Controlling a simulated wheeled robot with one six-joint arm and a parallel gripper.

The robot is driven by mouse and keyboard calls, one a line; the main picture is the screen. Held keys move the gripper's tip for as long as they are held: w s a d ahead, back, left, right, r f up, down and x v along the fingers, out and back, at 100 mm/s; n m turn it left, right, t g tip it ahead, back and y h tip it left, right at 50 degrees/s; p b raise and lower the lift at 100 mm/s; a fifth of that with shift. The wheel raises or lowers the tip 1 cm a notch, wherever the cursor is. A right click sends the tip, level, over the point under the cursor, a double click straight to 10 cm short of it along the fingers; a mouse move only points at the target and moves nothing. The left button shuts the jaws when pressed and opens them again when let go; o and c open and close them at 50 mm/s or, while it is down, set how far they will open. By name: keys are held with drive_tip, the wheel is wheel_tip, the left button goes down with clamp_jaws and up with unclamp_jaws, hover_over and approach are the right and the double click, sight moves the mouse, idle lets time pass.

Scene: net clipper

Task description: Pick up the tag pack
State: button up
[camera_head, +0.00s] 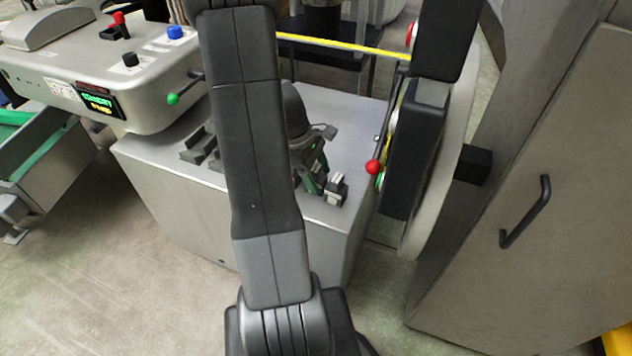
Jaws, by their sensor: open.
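My arm's dark links rise through the middle of the head view and cover part of the metal bench top. My gripper (316,158) shows only partly, to the right of the links, low over the bench top. It is open. Green and grey parts show just below it, and I cannot tell whether it touches them. A small pale grey block (336,190) stands near the front right edge of the bench, just right of the green parts. I cannot tell for sure whether it is the tag pack.
The metal bench (175,180) has dark brackets (198,146) at left. A control box (110,70) with knobs and a small display stands at left. A red-tipped lever (373,167) and a large wheel (440,170) stand close at right, beside a grey cabinet (545,200).

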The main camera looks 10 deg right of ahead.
drive_tip(key=shift+f, duration=0.25)
drive_tip(key=c, duration=1.1)
